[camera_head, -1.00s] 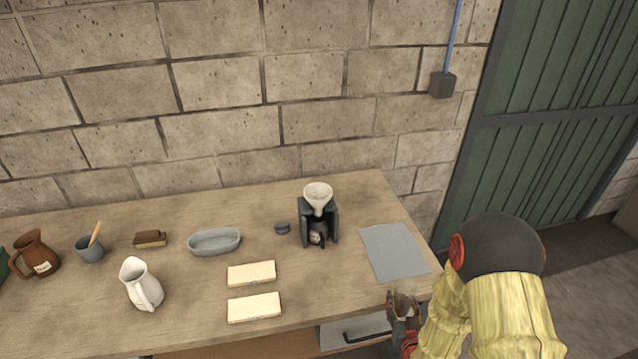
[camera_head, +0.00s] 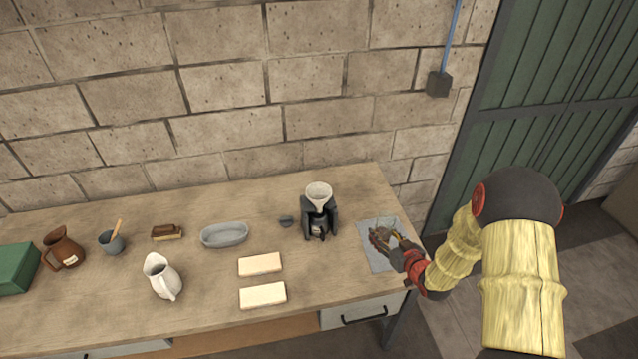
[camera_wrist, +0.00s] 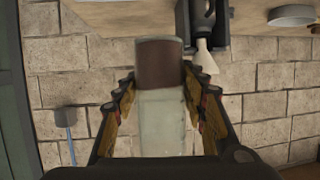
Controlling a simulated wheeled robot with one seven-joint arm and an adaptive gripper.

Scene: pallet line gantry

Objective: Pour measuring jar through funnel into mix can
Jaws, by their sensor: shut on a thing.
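My gripper (camera_head: 381,238) is shut on the measuring jar (camera_wrist: 164,118), a clear vessel with a brown band of contents towards its far end in the wrist view. The jar lies between both fingers (camera_wrist: 164,105); in the head view it is small and mostly hidden by them. The pale funnel (camera_head: 319,191) sits at the top of a dark stand (camera_head: 333,218), left of my gripper and apart from it. The funnel also shows in the wrist view (camera_wrist: 205,62). The mix can (camera_head: 318,227) appears to be beneath the funnel, partly hidden within the stand.
A grey mat (camera_head: 373,262) lies under my gripper. A small dark lid-like disc (camera_head: 286,221), grey oval dish (camera_head: 225,235), two pale blocks (camera_head: 260,264), white pitcher (camera_head: 163,277), grey cup (camera_head: 111,243), brush (camera_head: 166,232), brown jug (camera_head: 63,250) and green box (camera_head: 17,268) stand leftward.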

